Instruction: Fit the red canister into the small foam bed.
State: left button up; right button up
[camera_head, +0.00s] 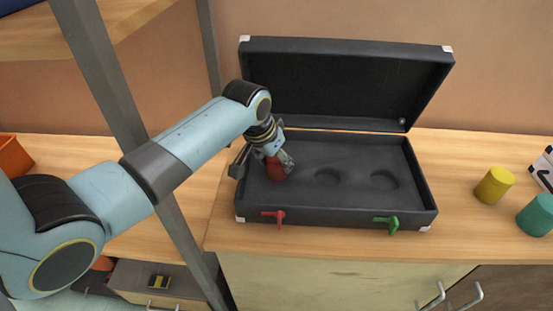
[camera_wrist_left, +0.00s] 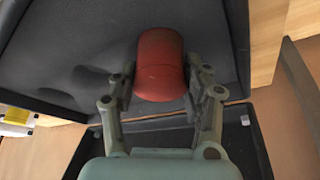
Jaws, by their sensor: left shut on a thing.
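The red canister (camera_head: 275,170) is held at the left end of the open black case (camera_head: 335,218), low over or in the foam. My left gripper (camera_head: 270,158) is shut on it, and its fingers grip both sides of the canister (camera_wrist_left: 160,65) in the left wrist view. The foam (camera_head: 335,150) shows two round beds to the right: a smaller one (camera_head: 327,177) in the middle and a larger one (camera_head: 384,180) at the right. Both look empty. Whether a bed lies under the canister is hidden. My right gripper is not in view.
The case lid (camera_head: 340,85) stands open at the back. A red latch (camera_head: 274,217) and a green latch (camera_head: 387,224) are on the front. A yellow canister (camera_head: 494,185) and a teal canister (camera_head: 537,214) stand to the right. A grey post (camera_head: 180,225) rises at the left.

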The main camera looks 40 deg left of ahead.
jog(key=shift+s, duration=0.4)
pick_arm(q)
jog(key=o, duration=1.2)
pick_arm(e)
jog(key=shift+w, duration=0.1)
pick_arm(q)
jog(key=shift+s+r, duration=0.1)
jog(key=shift+r, duration=0.2)
jog(key=p+v, duration=0.2)
jog(key=v, duration=0.9)
jog(key=shift+r, duration=0.25)
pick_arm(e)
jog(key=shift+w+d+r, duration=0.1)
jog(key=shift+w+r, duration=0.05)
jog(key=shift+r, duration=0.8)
pick_arm(q)
jog(key=shift+s, duration=0.15)
